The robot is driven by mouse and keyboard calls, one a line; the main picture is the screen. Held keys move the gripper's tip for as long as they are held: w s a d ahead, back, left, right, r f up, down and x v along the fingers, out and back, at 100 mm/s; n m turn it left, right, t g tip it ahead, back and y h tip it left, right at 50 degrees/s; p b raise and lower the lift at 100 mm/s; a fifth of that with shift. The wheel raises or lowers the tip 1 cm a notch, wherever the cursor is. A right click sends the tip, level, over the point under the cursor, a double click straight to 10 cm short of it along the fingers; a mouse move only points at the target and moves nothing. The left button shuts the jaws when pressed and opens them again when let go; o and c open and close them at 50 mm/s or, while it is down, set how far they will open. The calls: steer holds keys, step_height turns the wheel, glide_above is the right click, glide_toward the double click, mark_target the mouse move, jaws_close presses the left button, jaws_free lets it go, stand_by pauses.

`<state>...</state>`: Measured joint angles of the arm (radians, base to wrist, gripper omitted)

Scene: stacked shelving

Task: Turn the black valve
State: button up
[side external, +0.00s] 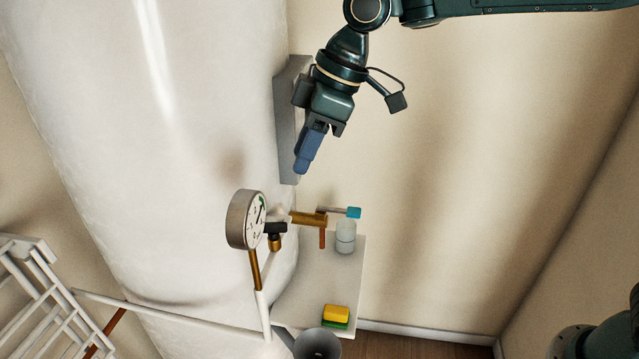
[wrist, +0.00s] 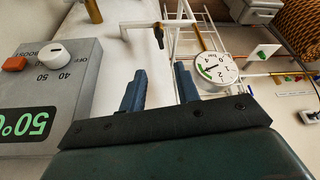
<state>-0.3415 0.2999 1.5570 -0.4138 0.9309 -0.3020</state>
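The black valve (side external: 276,228) is a short dark handle on a brass fitting, just right of the round pressure gauge (side external: 246,219) in the side view. In the wrist view a small black and brass piece (wrist: 159,36), which looks like this valve, shows beyond the fingers near a white pipe bend. My gripper (side external: 301,170) points down, above and to the right of the valve, clear of it. In the wrist view my gripper (wrist: 160,86) has its two blue fingers spread apart with nothing between them. In the side view the fingers overlap.
A large white tank (side external: 150,120) fills the left. A grey control box (wrist: 55,85) sits close to the fingers. A copper pipe with a teal-tipped lever (side external: 354,212), a jar (side external: 346,238), a yellow-green sponge (side external: 336,314) and a grey bucket (side external: 317,344) stand lower down.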

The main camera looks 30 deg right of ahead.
mark_target(272, 224)
steer(key=shift+d+f, duration=0.1)
steer(key=shift+s+d+f+t+y, duration=0.45)
steer(key=shift+d+f+y, duration=0.15)
steer(key=shift+d, duration=0.1)
steer(key=shift+s+d+f+t+y, duration=0.4)
steer(key=shift+d+f+y, duration=0.1)
steer(key=shift+d+y, duration=0.15)
steer(key=shift+s+d+f+t+y, duration=0.35)
steer(key=shift+s+d+f+y, duration=0.15)
steer(key=shift+d, duration=0.2)
steer(key=shift+w+a+f, duration=0.1)
steer(key=shift+x, duration=6.8)
steer(key=shift+a, duration=0.1)
jaws_close()
